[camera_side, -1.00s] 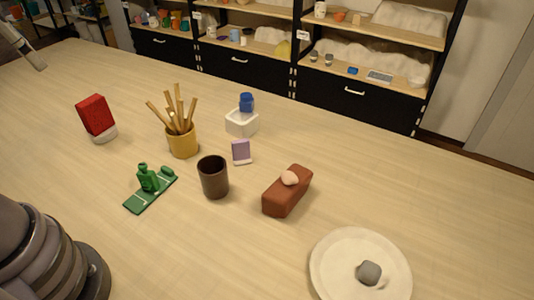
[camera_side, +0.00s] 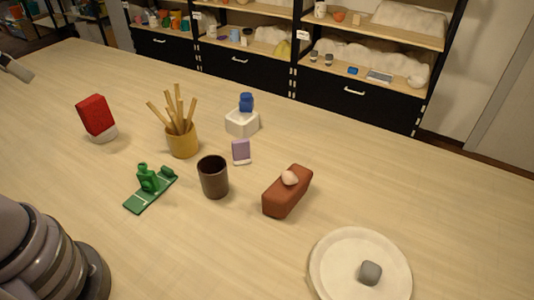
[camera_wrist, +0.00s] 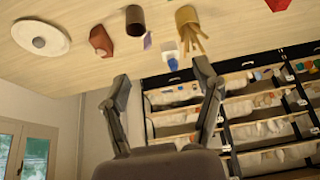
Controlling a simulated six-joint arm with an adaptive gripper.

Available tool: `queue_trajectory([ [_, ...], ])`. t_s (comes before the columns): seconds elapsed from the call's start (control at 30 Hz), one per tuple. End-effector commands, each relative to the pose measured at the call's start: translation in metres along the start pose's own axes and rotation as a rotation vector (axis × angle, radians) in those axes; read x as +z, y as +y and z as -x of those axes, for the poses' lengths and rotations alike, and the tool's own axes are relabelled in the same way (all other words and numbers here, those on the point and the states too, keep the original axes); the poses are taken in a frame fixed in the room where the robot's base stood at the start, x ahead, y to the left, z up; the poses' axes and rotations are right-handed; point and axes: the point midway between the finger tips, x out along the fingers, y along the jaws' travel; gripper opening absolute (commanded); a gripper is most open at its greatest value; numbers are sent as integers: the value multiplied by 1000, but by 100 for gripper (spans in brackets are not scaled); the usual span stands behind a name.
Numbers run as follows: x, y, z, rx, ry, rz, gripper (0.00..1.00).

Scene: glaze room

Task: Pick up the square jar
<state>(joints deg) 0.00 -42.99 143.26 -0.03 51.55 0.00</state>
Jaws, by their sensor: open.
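No piece is plainly the square jar. The blue and white pieces also show in the wrist view (camera_wrist: 171,54). My gripper (camera_wrist: 162,73) is open and empty, its two fingers wide apart in the wrist view. It is high and far from these things.
Around them stand a yellow pot of sticks (camera_side: 182,140), a dark cup (camera_side: 213,177), a purple piece (camera_side: 240,151), a brown block (camera_side: 285,197) with a pale lump, a red block (camera_side: 95,115) and a white plate (camera_side: 335,270) with a grey lump. Shelves (camera_side: 360,95) stand behind the table.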

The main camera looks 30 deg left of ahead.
Motion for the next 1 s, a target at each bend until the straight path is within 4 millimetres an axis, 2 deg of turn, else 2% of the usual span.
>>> queue_trajectory([
  [0.13,0,0,0,0,0,0,65],
  [0.2,0,0,0,0,0,0,72],
  [0.47,-1,0,0,0,0,0,72],
  [0.57,-13,1,-3,4,15,-1,72],
  [0.67,-48,4,-12,15,60,0,72],
  [0.77,-103,8,-33,32,139,6,72],
  [0.9,-187,15,-77,48,274,23,72],
  [1.0,-240,19,-116,51,374,38,72],
])
